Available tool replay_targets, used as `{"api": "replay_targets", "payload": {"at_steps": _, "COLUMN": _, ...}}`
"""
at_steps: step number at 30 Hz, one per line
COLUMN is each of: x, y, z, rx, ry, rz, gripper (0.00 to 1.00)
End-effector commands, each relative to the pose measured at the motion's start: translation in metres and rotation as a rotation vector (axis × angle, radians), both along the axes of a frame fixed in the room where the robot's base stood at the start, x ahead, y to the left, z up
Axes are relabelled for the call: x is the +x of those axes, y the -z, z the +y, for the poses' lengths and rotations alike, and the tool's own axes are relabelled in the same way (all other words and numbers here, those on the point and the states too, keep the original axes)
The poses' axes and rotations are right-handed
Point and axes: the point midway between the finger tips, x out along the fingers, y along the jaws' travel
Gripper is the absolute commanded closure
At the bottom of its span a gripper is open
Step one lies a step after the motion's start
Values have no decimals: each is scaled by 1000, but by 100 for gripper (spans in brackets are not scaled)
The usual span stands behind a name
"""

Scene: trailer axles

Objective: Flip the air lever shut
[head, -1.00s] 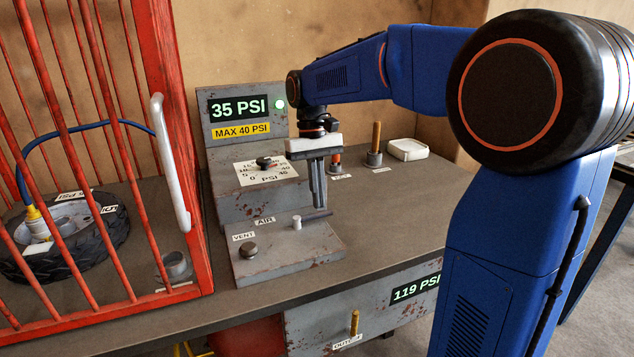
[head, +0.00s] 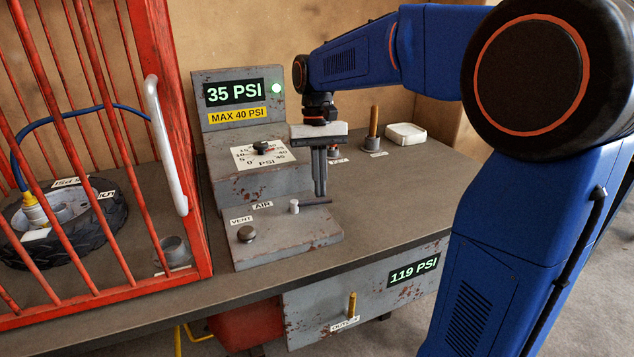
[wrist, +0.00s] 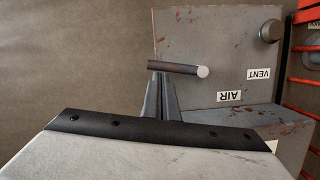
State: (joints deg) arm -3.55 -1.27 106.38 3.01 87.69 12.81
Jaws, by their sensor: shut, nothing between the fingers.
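The air lever (head: 316,202) is a dark bar with a pale round end, beside the AIR label on the low rusty grey panel. It points right in the head view; in the wrist view the lever (wrist: 172,67) lies across the picture with its pale end to the right. My gripper (head: 320,194) is shut and empty, fingers pointing down. Its fingertips are right at the bar in the head view. In the wrist view my gripper (wrist: 160,78) partly overlaps the bar's left part. I cannot tell whether they touch.
The VENT knob (head: 246,234) is left of the lever. Behind is the dial block (head: 262,152) and a display (head: 234,92) reading 35 PSI with a green light. A red cage (head: 188,235) with a tire (head: 75,240) stands left.

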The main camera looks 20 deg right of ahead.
Motion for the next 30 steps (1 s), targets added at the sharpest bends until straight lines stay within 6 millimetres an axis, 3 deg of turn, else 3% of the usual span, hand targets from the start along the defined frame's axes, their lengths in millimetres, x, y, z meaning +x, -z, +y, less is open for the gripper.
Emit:
{"api": "replay_targets", "payload": {"at_steps": 13, "x": -31, "y": 0, "z": -1, "rx": 0, "ry": 419, "rz": 0, "gripper": 100}}
{"api": "replay_targets", "payload": {"at_steps": 30, "x": -66, "y": 0, "z": 17, "rx": 1, "ry": 957, "rz": 0, "gripper": 100}}
